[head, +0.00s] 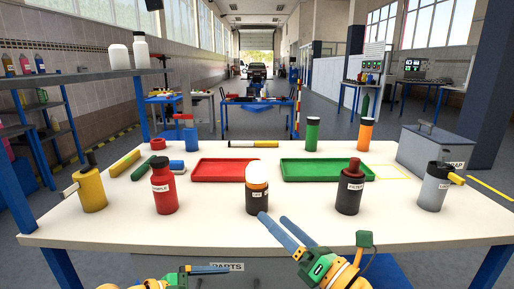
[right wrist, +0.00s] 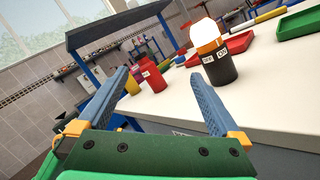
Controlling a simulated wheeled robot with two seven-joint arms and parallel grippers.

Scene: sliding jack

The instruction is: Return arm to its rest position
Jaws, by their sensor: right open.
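My right gripper (head: 274,218) is in the lower middle of the head view, at the table's front edge, with its two blue fingers apart and nothing between them. It shows open and empty in the right wrist view (right wrist: 158,85) too.
The white table (head: 215,220) holds a red tray (head: 232,179), a green tray (head: 325,179), a yellow bottle (head: 91,190), a red bottle (head: 164,188), a black bottle (head: 349,195) and a grey bottle (head: 434,192). A grey bin (head: 437,152) stands at right. The front strip is mostly clear.

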